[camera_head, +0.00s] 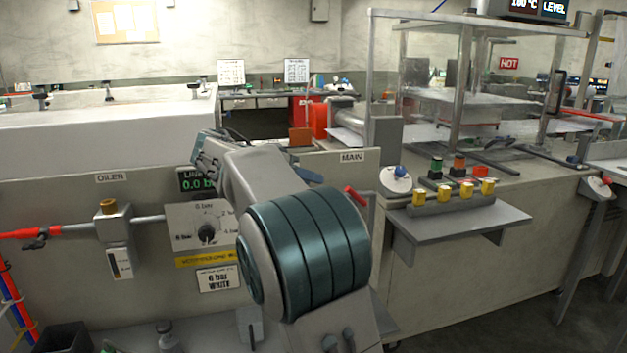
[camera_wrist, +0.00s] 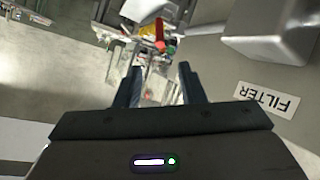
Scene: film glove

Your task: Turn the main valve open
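The MAIN label (camera_head: 352,157) is on the panel right of centre in the head view. A red lever handle (camera_head: 356,196) slants just below it; I take it for the main valve, whose body is hidden behind my arm. My gripper (camera_wrist: 160,68) is open in the wrist view, with its two dark fingers apart and nothing clearly held between them. In the head view my arm covers the middle, and its far end is left of the red handle, apart from it. A small red part (camera_wrist: 160,36) shows beyond the fingertips in the wrist view; I cannot tell what it is.
A gauge panel (camera_head: 206,226) and an oiler (camera_head: 114,232) are left of my arm. A shelf (camera_head: 462,226) with yellow blocks juts out at right. An upside-down FILTER label (camera_wrist: 267,98) and a grey housing (camera_wrist: 272,30) are right in the wrist view.

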